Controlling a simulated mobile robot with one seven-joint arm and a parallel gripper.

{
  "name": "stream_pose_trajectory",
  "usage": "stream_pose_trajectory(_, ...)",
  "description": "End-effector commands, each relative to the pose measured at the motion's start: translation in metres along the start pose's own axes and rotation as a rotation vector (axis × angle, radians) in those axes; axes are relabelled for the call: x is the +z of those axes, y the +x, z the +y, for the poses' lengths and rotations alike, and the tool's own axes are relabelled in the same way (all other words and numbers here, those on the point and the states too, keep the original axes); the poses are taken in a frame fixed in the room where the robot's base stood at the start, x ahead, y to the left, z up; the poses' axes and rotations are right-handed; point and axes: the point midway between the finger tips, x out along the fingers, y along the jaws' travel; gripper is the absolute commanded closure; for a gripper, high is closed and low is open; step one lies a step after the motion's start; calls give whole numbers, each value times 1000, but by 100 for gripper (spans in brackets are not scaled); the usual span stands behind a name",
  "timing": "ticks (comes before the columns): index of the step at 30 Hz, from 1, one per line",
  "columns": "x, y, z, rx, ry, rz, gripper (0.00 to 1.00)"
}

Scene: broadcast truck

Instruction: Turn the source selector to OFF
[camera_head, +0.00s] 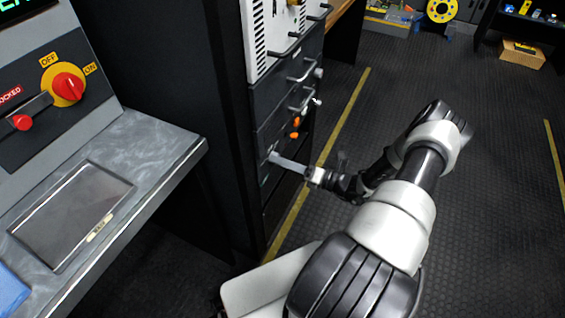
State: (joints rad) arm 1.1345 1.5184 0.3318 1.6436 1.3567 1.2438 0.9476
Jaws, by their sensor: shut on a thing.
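My gripper (274,158) reaches left to the front of the dark rack (262,110), low down. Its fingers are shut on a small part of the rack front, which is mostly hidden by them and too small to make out. It may be the source selector, but no label is readable there. A red rotary knob (68,88) on a yellow plate, marked OFF and ON, is on the sloped console at the left, well apart from my gripper. I cannot tell which mark it points to.
Orange parts (295,127) and metal handles (300,76) stick out of the rack above my gripper. A red lever (22,122) sits beside a LOCKED label. A dark tablet-like panel (72,215) lies on the grey desk. The floor (490,200) at right is clear.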

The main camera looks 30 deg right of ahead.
Motion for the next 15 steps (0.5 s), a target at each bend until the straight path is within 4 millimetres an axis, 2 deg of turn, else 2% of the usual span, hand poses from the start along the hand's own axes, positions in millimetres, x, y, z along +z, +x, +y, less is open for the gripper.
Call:
stream_pose_trajectory(6,0,-1,0,-2,100,1,92)
stream_pose_trajectory(15,0,-1,0,-3,152,1,92)
